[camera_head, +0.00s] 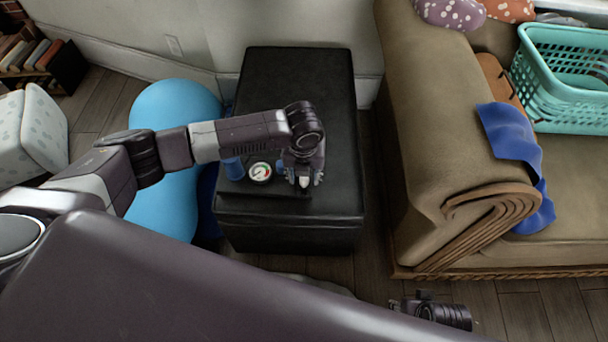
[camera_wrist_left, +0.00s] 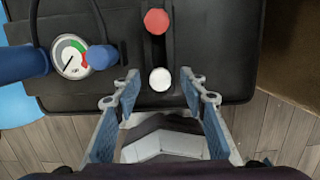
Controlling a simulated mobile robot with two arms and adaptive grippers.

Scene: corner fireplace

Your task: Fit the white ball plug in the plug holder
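The white ball plug (camera_wrist_left: 160,79) shows in the left wrist view as a small white round top, near the front edge of the black ottoman (camera_head: 296,80). A red round top (camera_wrist_left: 156,21) stands behind it. A dark raised strip, perhaps the plug holder (camera_wrist_left: 158,50), runs between them; its openings cannot be made out. My left gripper (camera_wrist_left: 159,88) is open, its fingertips on either side of the white ball with gaps on both sides. In the head view the left gripper (camera_head: 303,178) points down over the ottoman's front part, hiding most of the holder.
A pump with a round gauge (camera_head: 260,172) and blue parts lies left of the gripper. A blue inflated shape (camera_head: 160,200) is on the floor at left. A sofa (camera_head: 435,120) with a teal basket (camera_head: 565,75) and blue cloth (camera_head: 515,135) stands at right.

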